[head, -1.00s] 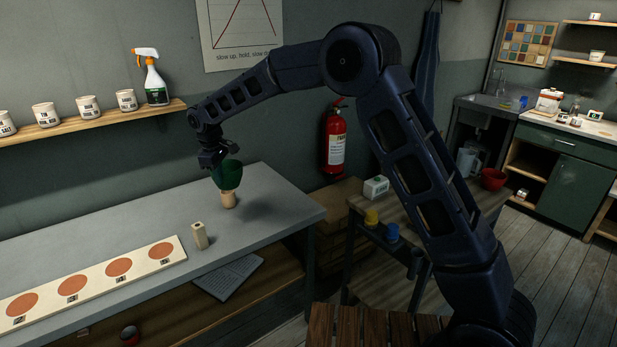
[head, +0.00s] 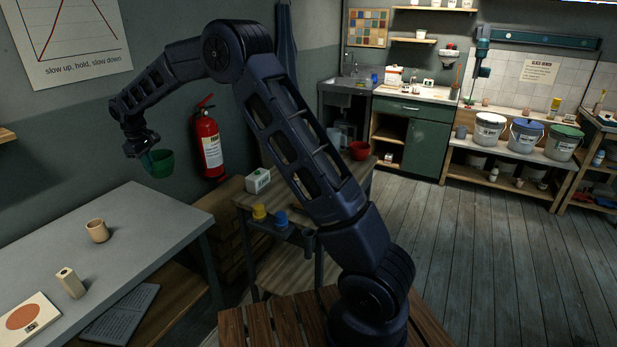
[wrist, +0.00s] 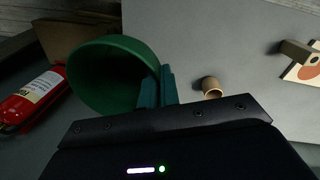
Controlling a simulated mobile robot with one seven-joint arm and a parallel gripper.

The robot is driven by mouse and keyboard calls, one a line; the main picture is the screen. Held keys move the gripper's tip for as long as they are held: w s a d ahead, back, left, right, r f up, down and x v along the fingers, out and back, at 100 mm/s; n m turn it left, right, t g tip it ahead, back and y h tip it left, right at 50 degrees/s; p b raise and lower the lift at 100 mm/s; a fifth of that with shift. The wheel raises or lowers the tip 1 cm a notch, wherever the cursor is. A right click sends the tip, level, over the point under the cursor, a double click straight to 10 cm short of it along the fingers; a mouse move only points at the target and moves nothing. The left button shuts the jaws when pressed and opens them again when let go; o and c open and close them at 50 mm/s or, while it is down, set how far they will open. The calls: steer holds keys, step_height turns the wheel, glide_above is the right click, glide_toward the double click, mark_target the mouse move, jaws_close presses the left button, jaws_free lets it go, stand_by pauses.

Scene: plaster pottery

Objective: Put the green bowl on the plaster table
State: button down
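The green bowl (head: 161,166) hangs from my gripper (head: 146,151) in the head view, in the air above the far end of the grey table (head: 130,222). In the wrist view the bowl (wrist: 106,72) is at the upper left, tilted, its hollow facing the camera. My gripper's fingers (wrist: 158,88) are closed on its rim at the right side. I cannot tell for certain which surface is the plaster table; a small table (head: 300,208) with a white box (head: 258,180) and a red bowl (head: 359,150) stands to the right.
A beige cup (head: 97,230) and a beige block (head: 69,282) stand on the grey table. A yellow cup (head: 259,212) and a blue cup (head: 281,218) sit at the small table's near side. A fire extinguisher (head: 208,145) hangs on the wall. Open floor (head: 460,260) lies right.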

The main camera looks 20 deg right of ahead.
steer(key=w+d+m, duration=0.2)
steer(key=w+d, duration=0.5)
steer(key=d, duration=0.6)
steer(key=w+d+m, duration=0.3)
steer(key=w+d, duration=0.3)
steer(key=d, duration=0.6)
steer(key=w+d+m, duration=0.2)
steer(key=w+d, duration=0.5)
steer(key=d, duration=0.6)
steer(key=s+d+r+m+g, duration=0.1)
steer(key=d+m, duration=0.6)
steer(key=d, duration=3.4)
steer(key=shift+m+h, duration=0.3)
steer(key=f, duration=1.9)
steer(key=shift+s+a+f, duration=0.1)
steer(key=shift+s+a, duration=0.1)
steer(key=shift+f, duration=0.15)
steer(key=c, duration=1.6)
jaws_free()
steer(key=shift+c, duration=0.2)
